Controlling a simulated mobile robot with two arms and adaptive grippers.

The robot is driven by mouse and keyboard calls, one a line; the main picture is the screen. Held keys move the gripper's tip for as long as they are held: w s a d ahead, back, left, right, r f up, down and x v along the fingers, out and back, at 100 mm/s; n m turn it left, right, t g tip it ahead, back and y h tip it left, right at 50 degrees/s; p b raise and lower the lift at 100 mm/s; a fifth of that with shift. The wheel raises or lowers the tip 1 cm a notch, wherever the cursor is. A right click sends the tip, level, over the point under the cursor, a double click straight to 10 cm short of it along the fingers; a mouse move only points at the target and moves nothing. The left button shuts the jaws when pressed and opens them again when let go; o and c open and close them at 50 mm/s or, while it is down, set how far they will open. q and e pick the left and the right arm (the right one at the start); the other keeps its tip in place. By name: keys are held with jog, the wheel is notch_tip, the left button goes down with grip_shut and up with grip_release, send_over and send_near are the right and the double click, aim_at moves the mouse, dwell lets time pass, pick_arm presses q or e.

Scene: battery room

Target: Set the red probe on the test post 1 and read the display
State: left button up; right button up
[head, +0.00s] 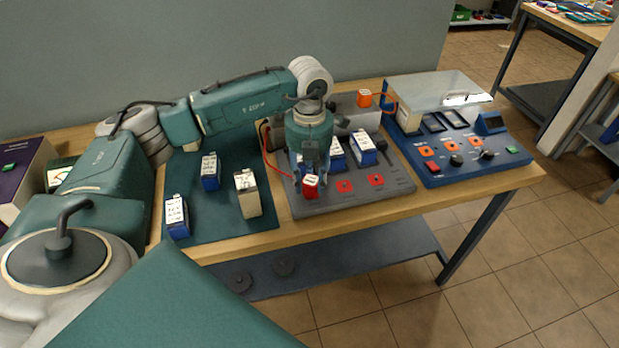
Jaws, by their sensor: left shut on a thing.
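My left gripper (311,178) reaches over the grey test board (400,184) from above. It is shut on the red probe (310,188), a small red block with a white label on top. A red lead runs from the back left of the board to the probe. The probe is at the board's front left; I cannot tell if it touches the surface. Two red-marked posts, a middle one (344,186) and a right one (376,180), lie flat to its right. No post shows under the probe, and post numbers are unreadable. My right gripper is out of view.
Blue-and-white batteries stand on the board (363,151) and on the green mat (211,174), with a beige one (247,194) beside them. An orange block (365,98) sits at the back.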

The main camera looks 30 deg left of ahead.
aim_at(309, 180)
pick_arm(q)
jog(key=shift+o, duration=0.2)
jog(key=shift+f, duration=0.4)
jog(key=o, duration=1.1)
jog(key=shift+c, duration=0.2)
jog(key=shift+r, duration=0.1)
notch_tip(309, 180, up, 11)
jog(key=p, duration=0.6)
jog(key=shift+p, duration=0.3)
